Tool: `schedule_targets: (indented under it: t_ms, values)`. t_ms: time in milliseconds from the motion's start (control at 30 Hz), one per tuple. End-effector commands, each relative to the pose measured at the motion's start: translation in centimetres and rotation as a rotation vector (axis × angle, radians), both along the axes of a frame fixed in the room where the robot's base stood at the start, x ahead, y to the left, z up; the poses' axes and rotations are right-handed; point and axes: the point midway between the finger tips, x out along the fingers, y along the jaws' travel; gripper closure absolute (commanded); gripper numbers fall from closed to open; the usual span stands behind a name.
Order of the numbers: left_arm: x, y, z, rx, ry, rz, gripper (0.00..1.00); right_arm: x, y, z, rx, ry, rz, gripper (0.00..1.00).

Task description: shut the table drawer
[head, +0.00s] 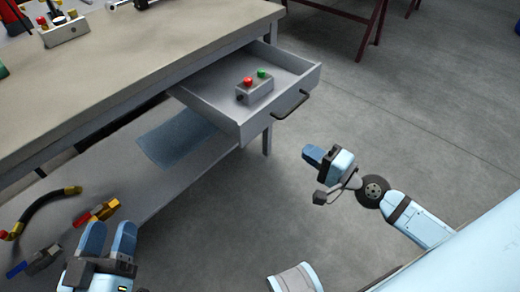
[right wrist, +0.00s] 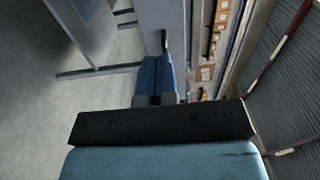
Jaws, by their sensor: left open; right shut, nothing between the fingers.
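The table drawer (head: 225,108) stands pulled out from under the tabletop (head: 150,62) in the head view. Its dark bar handle (head: 291,106) is on the front panel. A grey button box (head: 255,91) with a red and a green button sits inside it. My right gripper (head: 312,153) is shut and empty, in front of the drawer and below the handle, apart from it in the picture. Its closed blue fingers also show in the right wrist view (right wrist: 157,75). My left gripper (head: 108,236) is open and empty at the lower left, over or near the lower shelf.
The lower shelf (head: 115,200) holds a blue mat (head: 175,138), a black hose (head: 45,208) and several fittings. A grey box with buttons (head: 63,32) stands on the tabletop. Dark red trestle legs (head: 370,35) stand behind. The floor right of the drawer is clear.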

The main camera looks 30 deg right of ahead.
Motion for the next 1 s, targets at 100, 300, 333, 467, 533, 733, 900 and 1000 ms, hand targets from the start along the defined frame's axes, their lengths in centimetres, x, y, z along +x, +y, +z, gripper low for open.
schedule_targets:
  t_ms: [100,300,333,467,533,733,900,1000]
  values:
    - [-0.1,-0.1,0.2,-0.009,-0.014,-0.003,0.47,0.4,-0.1,-0.1,0.026,0.001,-0.001,1.00]
    - [-0.3,0.1,2.1,-0.030,-0.054,0.010,0.47,2.5,0.8,0.5,0.030,0.000,-0.003,1.00]
    - [-0.3,0.1,2.3,-0.034,-0.062,0.012,0.47,3.1,1.1,0.4,0.030,0.000,-0.003,1.00]
    - [-0.4,0.2,2.9,-0.040,-0.082,0.022,0.47,5.7,2.2,0.3,0.031,0.000,-0.003,1.00]
    - [-0.3,0.4,2.4,-0.026,-0.062,0.028,0.47,7.2,2.8,0.3,0.031,0.000,-0.003,1.00]
    - [-0.2,0.5,1.8,-0.016,-0.048,0.032,0.47,10.6,4.2,0.0,0.027,0.000,-0.002,1.00]
    - [-0.2,0.4,2.0,-0.022,-0.057,0.029,0.47,12.4,5.0,-0.1,0.026,0.003,-0.001,1.00]
    - [-0.2,0.4,2.2,-0.024,-0.061,0.028,0.47,12.9,5.1,-0.1,0.025,0.003,0.000,1.00]
